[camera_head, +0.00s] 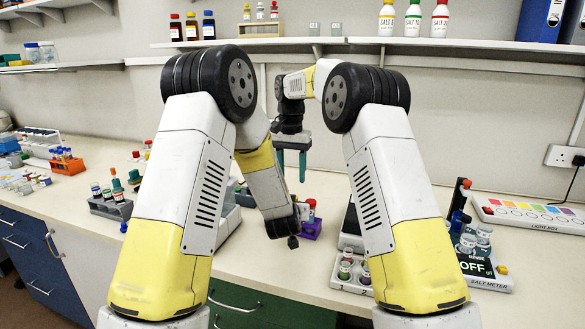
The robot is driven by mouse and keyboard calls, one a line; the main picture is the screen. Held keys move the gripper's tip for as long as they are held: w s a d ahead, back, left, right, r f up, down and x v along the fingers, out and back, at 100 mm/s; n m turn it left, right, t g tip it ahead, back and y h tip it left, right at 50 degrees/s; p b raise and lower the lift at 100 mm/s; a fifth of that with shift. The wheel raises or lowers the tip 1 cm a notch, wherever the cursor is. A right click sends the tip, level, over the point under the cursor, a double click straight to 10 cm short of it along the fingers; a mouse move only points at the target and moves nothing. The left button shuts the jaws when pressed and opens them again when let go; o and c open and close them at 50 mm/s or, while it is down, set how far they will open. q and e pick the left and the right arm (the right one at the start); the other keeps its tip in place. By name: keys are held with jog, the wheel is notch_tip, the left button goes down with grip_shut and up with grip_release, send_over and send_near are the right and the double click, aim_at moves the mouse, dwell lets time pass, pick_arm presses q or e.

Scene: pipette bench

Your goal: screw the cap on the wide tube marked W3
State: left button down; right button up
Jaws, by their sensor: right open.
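No label W3 can be read, so I cannot tell which tube is the wide one or where its cap is. A grey rack (108,209) at the left holds several capped tubes or bottles, one with a tall teal top (116,184). A purple rack (312,231) near the middle holds a red-topped tube (311,207), partly hidden by my left arm. My right gripper (291,165) points down above the bench behind the purple rack, its teal fingers apart with nothing seen between them. My left wrist (281,223) is low beside the purple rack; its fingers cannot be made out.
A white tray with small vials (346,269) sits right of the middle. The salt meter (486,277), clear jars (467,243) and light box (530,212) stand farther right. An orange rack (68,166) is at far left. A wall shelf (450,44) runs above. My arms hide the mid-bench.

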jog(key=n, duration=0.9)
jog(key=shift+n, duration=0.4)
jog(key=n, duration=0.4)
jog(key=shift+n, duration=0.4)
jog(key=n, duration=0.4)
jog(key=shift+r, duration=0.15)
jog(key=n, duration=0.5)
jog(key=shift+r, duration=0.1)
jog(key=n, duration=0.4)
jog(key=shift+w+d+r+n, duration=0.1)
jog(key=shift+r+n, duration=0.1)
jog(key=shift+n, duration=0.2)
jog(key=n, duration=0.3)
jog(key=shift+r+n, duration=0.15)
jog(key=shift+n, duration=0.25)
jog(key=n, duration=0.3)
jog(key=shift+w+r+n, duration=0.1)
jog(key=shift+r+n, duration=0.1)
jog(key=shift+n, duration=0.2)
